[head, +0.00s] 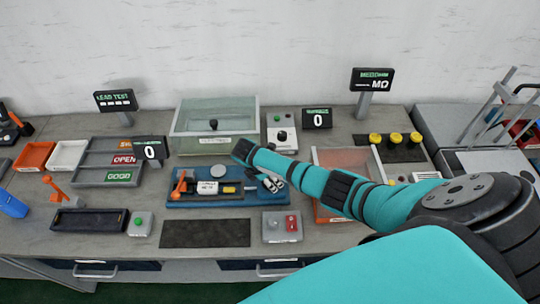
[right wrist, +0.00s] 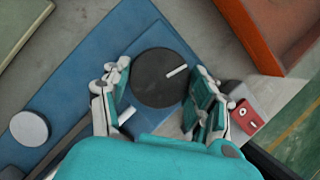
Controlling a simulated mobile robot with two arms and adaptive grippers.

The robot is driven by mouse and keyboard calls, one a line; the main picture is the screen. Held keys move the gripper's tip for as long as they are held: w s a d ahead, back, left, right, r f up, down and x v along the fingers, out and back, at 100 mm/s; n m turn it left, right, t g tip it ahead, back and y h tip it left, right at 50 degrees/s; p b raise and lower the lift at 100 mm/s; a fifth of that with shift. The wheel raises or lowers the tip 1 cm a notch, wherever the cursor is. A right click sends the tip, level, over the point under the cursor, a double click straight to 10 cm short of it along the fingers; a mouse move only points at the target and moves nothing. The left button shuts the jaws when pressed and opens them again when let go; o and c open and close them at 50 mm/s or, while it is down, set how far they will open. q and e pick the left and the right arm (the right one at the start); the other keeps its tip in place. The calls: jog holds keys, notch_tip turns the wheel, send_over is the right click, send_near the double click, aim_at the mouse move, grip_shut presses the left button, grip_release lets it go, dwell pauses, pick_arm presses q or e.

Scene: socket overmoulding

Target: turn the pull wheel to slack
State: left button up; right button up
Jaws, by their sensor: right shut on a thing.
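The pull wheel (right wrist: 160,77) is a dark round disc with a white pointer line, on the blue fixture plate (right wrist: 85,75) in the right wrist view. The line points up and to the right in that picture. My right gripper (right wrist: 158,95) has one finger on each side of the wheel and is shut on it. In the head view the right gripper (head: 271,185) is at the right end of the blue fixture (head: 210,200), and the wheel is hard to make out there. No slack mark is readable. My left gripper is not in view.
On the fixture are an orange clamp (head: 181,186) and a grey disc (head: 218,172). A clear-walled tank (head: 214,145) stands behind it. A box with a red control (head: 283,226) and a dark mat (head: 205,234) lie in front. An orange-edged tray (head: 340,157) is at right.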

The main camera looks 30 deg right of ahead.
jog(key=n+t, duration=0.1)
jog(key=n, duration=0.2)
jog(key=n+t+y, duration=0.1)
jog(key=n, duration=0.3)
jog(key=shift+s+t, duration=0.2)
jog(key=shift+t, duration=0.1)
jog(key=n+t+y, duration=0.1)
jog(key=n, duration=0.3)
jog(key=shift+d, duration=0.15)
jog(key=n+y, duration=0.1)
jog(key=n, duration=0.1)
jog(key=shift+n+t, duration=0.3)
jog(key=shift+n, duration=0.1)
jog(key=n+y+b, duration=0.1)
jog(key=n, duration=0.2)
jog(key=shift+d+f, duration=0.1)
jog(key=shift+s+n+y+b, duration=0.1)
jog(key=shift+n+y+b, duration=0.7)
jog(key=shift+n+b, duration=0.85)
jog(key=shift+n, duration=0.35)
jog(key=o, duration=1.2)
jog(key=shift+p, duration=0.3)
